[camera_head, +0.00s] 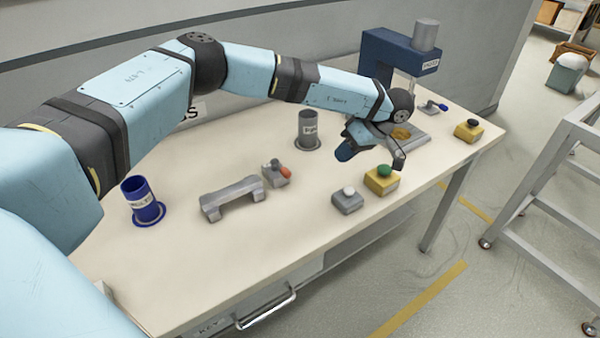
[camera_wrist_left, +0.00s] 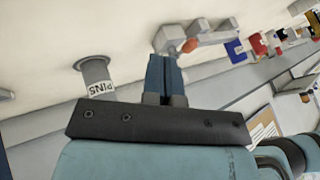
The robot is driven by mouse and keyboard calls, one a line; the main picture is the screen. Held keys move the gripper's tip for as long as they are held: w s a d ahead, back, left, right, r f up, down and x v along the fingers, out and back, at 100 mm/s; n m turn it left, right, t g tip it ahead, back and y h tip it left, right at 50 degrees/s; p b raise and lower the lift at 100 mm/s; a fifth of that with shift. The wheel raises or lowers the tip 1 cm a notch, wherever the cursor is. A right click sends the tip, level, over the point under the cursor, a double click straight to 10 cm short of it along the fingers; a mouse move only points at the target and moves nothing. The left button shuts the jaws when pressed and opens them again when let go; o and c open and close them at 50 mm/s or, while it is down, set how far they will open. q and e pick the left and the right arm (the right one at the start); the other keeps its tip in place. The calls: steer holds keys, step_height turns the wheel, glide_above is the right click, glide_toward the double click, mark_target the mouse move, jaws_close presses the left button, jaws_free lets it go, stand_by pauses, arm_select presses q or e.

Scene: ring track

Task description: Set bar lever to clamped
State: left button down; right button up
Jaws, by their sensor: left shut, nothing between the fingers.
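A small grey lever unit with an orange-tipped handle (camera_head: 278,173) stands on the table beside a grey bar-shaped fixture (camera_head: 232,198). The lever also shows in the left wrist view (camera_wrist_left: 190,46), just beyond my fingertips in the picture. My left gripper (camera_head: 346,152) is shut and empty, with blue fingers side by side (camera_wrist_left: 162,72). It is above the table, to the right of the orange-tipped lever and apart from it. A second lever with a blue tip (camera_head: 443,107) stands near the press. My right gripper is not in view.
A grey cup (camera_head: 308,128) stands behind the lever, and a blue cup (camera_head: 141,202) is at left. A white-button box (camera_head: 348,198) and green-button box (camera_head: 382,181) are near the front edge. A blue press (camera_head: 395,54) and a yellow box (camera_head: 468,131) are farther right.

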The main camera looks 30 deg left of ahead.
mark_target(281, 170)
arm_select(q)
steer(key=shift+w+a+r+y, duration=0.2)
steer(key=shift+w+a+r, duration=0.1)
steer(key=shift+a+r, duration=0.25)
steer(key=shift+w+a+r+y, duration=0.25)
steer(key=shift+a+r, duration=0.1)
steer(key=shift+a, duration=0.25)
steer(key=x, duration=0.9)
steer(key=shift+s+a+f+b, duration=0.15)
steer(key=shift+f+b, duration=0.2)
steer(key=s, duration=0.1)
steer(key=s+a, duration=0.1)
steer(key=s, duration=0.1)
steer(key=shift+a+r, duration=0.2)
steer(key=shift+r, duration=0.05)
steer(key=shift+s+a, duration=0.15)
steer(key=shift+s, duration=0.25)
